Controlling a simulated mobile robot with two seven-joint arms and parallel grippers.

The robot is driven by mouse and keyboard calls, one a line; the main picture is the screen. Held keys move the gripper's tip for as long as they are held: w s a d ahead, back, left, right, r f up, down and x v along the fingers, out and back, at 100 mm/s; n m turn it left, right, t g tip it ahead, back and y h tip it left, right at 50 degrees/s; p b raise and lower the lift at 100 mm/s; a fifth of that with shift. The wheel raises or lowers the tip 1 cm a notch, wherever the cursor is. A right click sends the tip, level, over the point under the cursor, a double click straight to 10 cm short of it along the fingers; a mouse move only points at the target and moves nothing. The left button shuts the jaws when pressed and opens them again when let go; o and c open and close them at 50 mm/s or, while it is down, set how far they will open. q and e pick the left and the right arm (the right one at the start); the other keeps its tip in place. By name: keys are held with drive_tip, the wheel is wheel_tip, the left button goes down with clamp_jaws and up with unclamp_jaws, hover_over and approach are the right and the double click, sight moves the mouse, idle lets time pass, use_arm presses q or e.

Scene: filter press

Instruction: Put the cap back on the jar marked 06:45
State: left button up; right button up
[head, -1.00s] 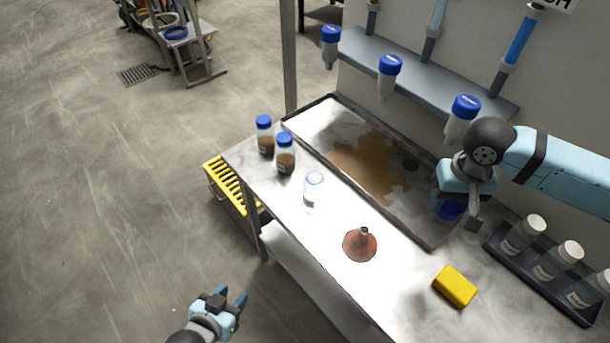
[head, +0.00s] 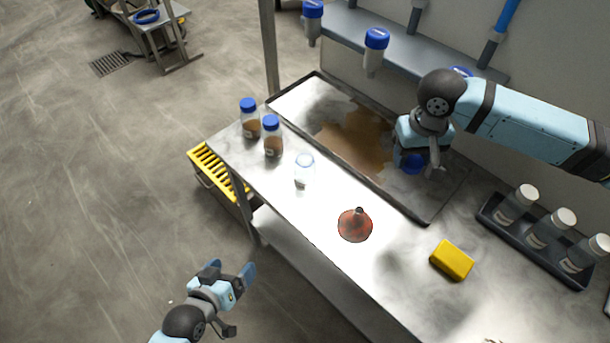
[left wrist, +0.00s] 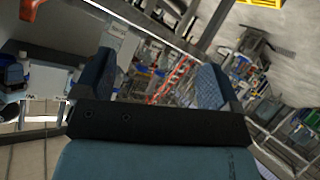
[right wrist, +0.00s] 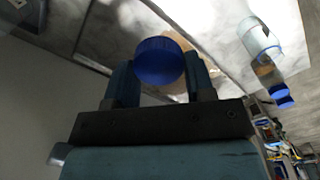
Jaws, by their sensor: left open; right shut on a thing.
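My right gripper (right wrist: 160,78) is shut on a blue cap (right wrist: 159,61), held between its fingertips. In the head view the cap (head: 413,164) is above the right part of the stained tray. A clear jar without a cap (head: 304,169) stands upright on the steel table, left of the gripper; a small label shows low on it, too small to read. Two blue-capped jars with brown contents, a nearer one (head: 273,136) and a farther one (head: 250,118), stand behind it. My left gripper (head: 232,272) is open and empty, over the floor in front of the table.
A dark rack (head: 540,250) with several white-capped bottles is at right. The tray (head: 425,216) has a raised rim. Blue-topped tubes (head: 375,50) hang from a shelf above it.

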use_arm(q)
drive_tip(key=w+d+r+n+t+h+b, duration=0.5)
drive_tip(key=w+d+r+n, duration=0.5)
drive_tip(key=n, duration=0.7)
drive_tip(key=n+y, duration=0.3)
drive_tip(key=n, duration=1.2)
approach(302, 167)
drive_tip(key=shift+f, duration=0.3)
use_arm(e)
drive_tip(key=w+a+n, duration=0.4)
drive_tip(key=a, duration=0.7)
drive_tip(key=w+a+f+n, duration=0.1)
drive_tip(key=w+a+n, duration=0.2)
drive_tip(key=a, duration=0.8)
drive_tip(key=shift+w+f+n, duration=0.3)
drive_tip(key=shift+w+n, duration=0.1)
drive_tip(key=shift+w, duration=0.8)
drive_tip(key=shift+a, duration=0.1)
use_arm(q)
drive_tip(key=x, duration=1.2)
drive_tip(key=shift+r, duration=0.3)
